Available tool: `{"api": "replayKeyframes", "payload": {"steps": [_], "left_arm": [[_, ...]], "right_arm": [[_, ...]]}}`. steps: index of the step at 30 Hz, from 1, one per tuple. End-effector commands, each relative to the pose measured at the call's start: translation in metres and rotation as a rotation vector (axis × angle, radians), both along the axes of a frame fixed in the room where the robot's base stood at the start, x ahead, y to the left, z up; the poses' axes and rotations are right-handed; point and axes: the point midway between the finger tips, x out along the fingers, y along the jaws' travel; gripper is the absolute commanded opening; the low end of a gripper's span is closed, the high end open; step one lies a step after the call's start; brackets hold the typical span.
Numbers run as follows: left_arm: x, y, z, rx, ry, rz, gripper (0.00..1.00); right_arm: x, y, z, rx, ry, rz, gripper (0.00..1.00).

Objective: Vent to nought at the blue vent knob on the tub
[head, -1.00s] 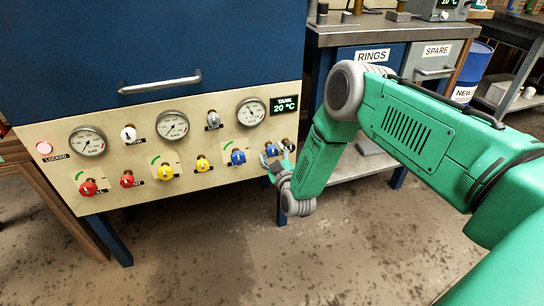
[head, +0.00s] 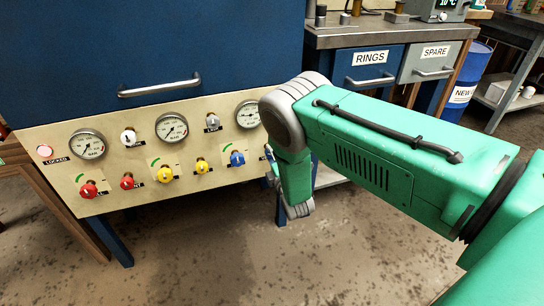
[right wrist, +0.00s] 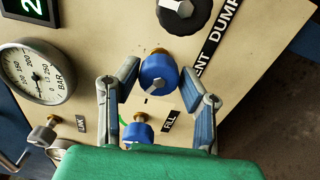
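The blue vent knob (right wrist: 158,72) sits on the cream panel in the right wrist view, beside a label ending in "ENT". My right gripper (right wrist: 159,69) is open, with one finger on each side of this knob. The fingertips look close to it, and I cannot tell whether they touch. A second blue knob (right wrist: 137,132), beside a "FILL" label, shows lower between the fingers. A round gauge (right wrist: 38,75) marked BAR is at the left. In the head view my right arm hides the vent knob and most of the gripper. My left gripper is out of view.
A black knob (right wrist: 185,14) sits by the "DUMP" label just past the vent knob. The panel (head: 110,190) also carries red knobs (head: 89,190), yellow knobs (head: 165,174) and gauges (head: 172,128). A bench with drawers (head: 372,78) stands to the right. The floor in front is clear.

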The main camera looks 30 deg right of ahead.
Motion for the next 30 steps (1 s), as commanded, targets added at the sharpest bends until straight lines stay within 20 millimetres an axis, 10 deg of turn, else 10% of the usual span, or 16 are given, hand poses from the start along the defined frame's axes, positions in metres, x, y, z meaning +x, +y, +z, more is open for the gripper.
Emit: {"api": "replayKeyframes", "payload": {"steps": [30], "left_arm": [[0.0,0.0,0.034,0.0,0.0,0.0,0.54]], "right_arm": [[-0.059,0.013,-0.001,0.02,-0.003,-0.003,0.48]]}}
